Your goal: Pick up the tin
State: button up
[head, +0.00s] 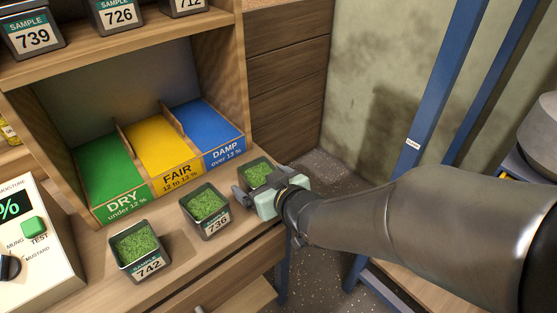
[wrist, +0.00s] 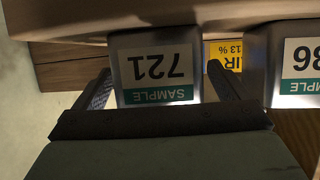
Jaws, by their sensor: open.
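Three open metal tins of green grain stand in a row on the wooden bench. The rightmost tin (head: 257,172) is partly hidden by my gripper (head: 262,191) in the head view. In the wrist view this tin, labelled SAMPLE 721 (wrist: 156,68), shows between my two open fingers (wrist: 162,88). I cannot tell whether the fingers touch it. The tin labelled 736 (head: 206,208) stands just left of my gripper, and its label also shows at the right of the wrist view (wrist: 295,70). The tin labelled 742 (head: 139,246) stands farther left.
Behind the tins are three bins: green DRY (head: 112,175), yellow FAIR (head: 160,150) and blue DAMP (head: 208,130). A moisture tester (head: 35,250) stands at the left. More sample tins (head: 115,14) sit on the shelf above. A blue frame (head: 430,90) stands at the right.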

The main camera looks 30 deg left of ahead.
jog(key=shift+x, duration=0.75)
jog(key=c, duration=1.2)
jog(key=shift+c, duration=0.2)
jog(key=shift+r, duration=0.2)
